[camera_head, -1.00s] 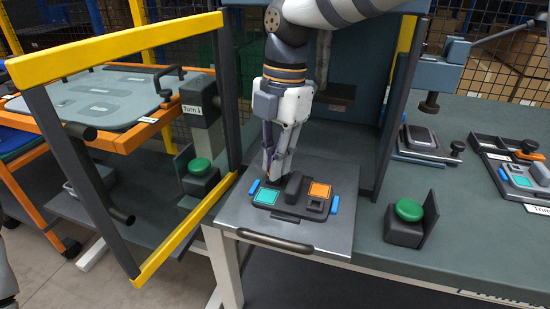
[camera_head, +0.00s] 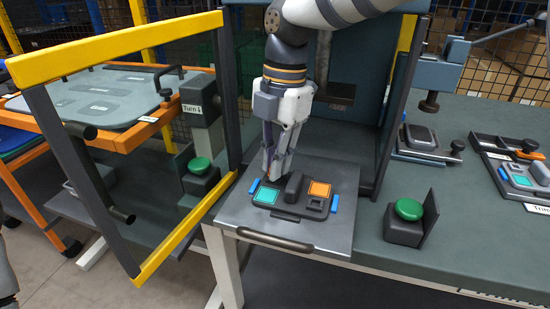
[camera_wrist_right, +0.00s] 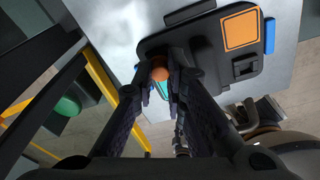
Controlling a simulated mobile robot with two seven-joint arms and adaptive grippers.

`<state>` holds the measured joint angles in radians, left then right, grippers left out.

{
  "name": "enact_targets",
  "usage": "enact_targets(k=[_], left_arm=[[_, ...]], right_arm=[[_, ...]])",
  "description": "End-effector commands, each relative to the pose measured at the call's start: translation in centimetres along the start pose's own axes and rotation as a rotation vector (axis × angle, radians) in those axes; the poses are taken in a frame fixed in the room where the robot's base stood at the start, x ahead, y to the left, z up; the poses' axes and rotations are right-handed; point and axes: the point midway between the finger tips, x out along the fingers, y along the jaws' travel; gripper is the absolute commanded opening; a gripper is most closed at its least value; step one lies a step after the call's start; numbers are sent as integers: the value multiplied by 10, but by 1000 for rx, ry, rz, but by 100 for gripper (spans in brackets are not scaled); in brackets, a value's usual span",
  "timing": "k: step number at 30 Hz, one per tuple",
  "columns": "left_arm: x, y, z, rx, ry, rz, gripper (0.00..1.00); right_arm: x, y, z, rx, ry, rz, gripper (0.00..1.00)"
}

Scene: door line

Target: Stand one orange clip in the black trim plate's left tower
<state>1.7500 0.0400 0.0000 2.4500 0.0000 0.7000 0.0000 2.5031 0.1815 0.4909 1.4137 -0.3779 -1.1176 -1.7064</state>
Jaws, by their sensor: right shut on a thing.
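The black trim plate (camera_head: 289,209) lies on the grey slide-out tray (camera_head: 338,240). It has a teal pad (camera_head: 266,195) at left, an orange pad (camera_head: 319,189) at right and a raised black block (camera_head: 292,187) between them. My right gripper (camera_head: 274,178) points down at the plate's left rear, behind the teal pad. In the right wrist view it is shut on the orange clip (camera_wrist_right: 159,72), whose rounded orange end shows between the fingertips. The left tower is hidden by the fingers, so I cannot tell whether the clip is in it. My left gripper is not in view.
A yellow-edged door frame (camera_head: 115,50) stands open at left. Green push buttons stand at left (camera_head: 199,166) and right (camera_head: 408,209) of the tray. Dark cabinet walls rise behind the plate. The tray's front, by its handle (camera_head: 275,240), is clear.

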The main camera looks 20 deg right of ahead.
Motion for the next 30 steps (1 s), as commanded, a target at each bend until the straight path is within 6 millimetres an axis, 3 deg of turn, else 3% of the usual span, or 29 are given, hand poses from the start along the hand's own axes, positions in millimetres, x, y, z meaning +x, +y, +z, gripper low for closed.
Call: enact_targets(k=[4,5,7,19,30], left_arm=[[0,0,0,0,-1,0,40],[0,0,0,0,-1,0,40],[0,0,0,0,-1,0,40],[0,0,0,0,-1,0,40],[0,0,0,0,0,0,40]], right_arm=[[1,0,0,0,1,-3,0],[1,0,0,0,1,-3,19],[1,0,0,0,1,-3,35],[-4,0,0,0,0,-2,36],[-84,3,-10,1,-1,0,36]])
